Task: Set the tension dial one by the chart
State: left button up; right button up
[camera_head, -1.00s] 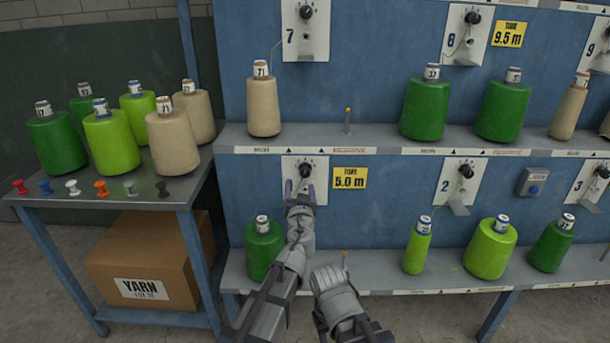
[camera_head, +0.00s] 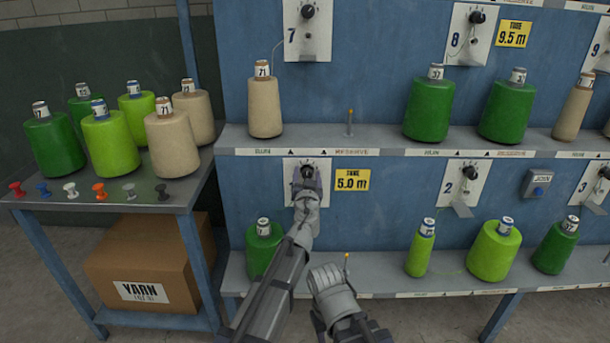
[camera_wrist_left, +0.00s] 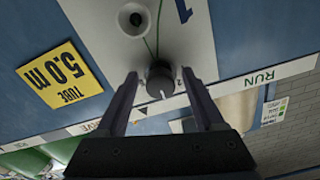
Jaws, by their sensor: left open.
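Tension dial one (camera_head: 307,172) is a black knob on a white plate (camera_head: 325,165), left of the yellow "TUBE 5.0 m" tag (camera_head: 352,180). In the left wrist view the dial (camera_wrist_left: 160,80) sits between the two fingers of my left gripper (camera_wrist_left: 158,85), with a gap visible at each side. My left gripper (camera_head: 307,180) is open in front of the dial and hides the lower plate. In the wrist view the plate's "1" shows. The chart cannot be made out.
Yarn cones stand on both shelves; a green one (camera_head: 262,252) is just left of my left arm. A thin peg (camera_head: 349,122) stands on the upper shelf. The side table (camera_head: 110,195) holds cones and coloured pegs, with a yarn box (camera_head: 145,265) beneath.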

pick_arm(q)
jog(key=shift+c, duration=0.3)
grip_shut()
dwell(0.3)
